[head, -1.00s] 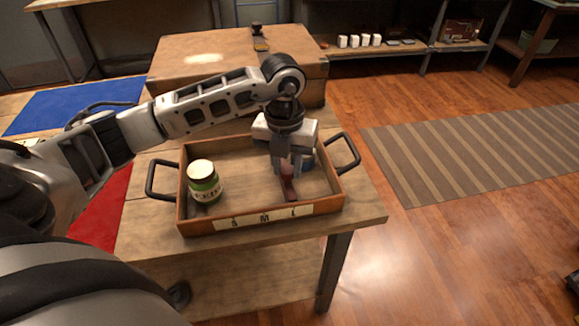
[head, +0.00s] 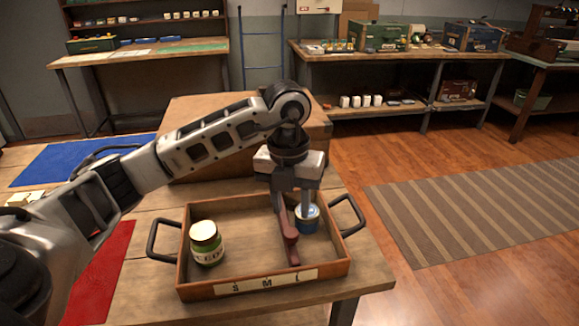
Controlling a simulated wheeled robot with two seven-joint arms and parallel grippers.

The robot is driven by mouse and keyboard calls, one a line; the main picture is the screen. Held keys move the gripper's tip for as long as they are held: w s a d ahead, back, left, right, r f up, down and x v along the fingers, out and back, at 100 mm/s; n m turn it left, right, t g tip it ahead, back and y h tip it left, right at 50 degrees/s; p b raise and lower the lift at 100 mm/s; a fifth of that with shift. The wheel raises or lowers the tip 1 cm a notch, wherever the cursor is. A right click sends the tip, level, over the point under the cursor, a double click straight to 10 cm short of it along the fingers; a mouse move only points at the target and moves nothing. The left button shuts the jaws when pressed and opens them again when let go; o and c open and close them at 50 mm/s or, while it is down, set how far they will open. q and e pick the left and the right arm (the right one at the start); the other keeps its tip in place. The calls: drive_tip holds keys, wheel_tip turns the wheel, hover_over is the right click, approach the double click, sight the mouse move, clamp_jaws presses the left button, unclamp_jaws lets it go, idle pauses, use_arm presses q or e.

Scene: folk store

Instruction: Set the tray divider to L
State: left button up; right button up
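The wooden tray (head: 225,287) stands on the table with S, M and L on its front label strip (head: 267,283). The dark red divider (head: 294,256) runs front to back inside it, and its front end is by the L mark. Its rounded knob (head: 291,234) is uncovered. My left gripper (head: 294,210) points down over the divider, behind the knob. Its fingers are apart, with nothing seen held; whether they touch the divider is unclear. A green jar (head: 207,250) stands left of the divider, a blue tin (head: 307,224) right of it. My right gripper is out of view.
Black handles (head: 164,240) stick out at the tray's left and right (head: 348,214). A large wooden box (head: 205,110) stands behind the tray. A blue mat (head: 75,160) and a red mat (head: 100,265) lie to the left.

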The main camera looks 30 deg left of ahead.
use_arm(q)
wheel_tip(320, 180, up, 10)
drive_tip(key=shift+a+f+p, duration=0.15)
drive_tip(key=shift+f+p, duration=0.1)
drive_tip(key=shift+p, duration=0.1)
drive_tip(key=shift+s, duration=0.1)
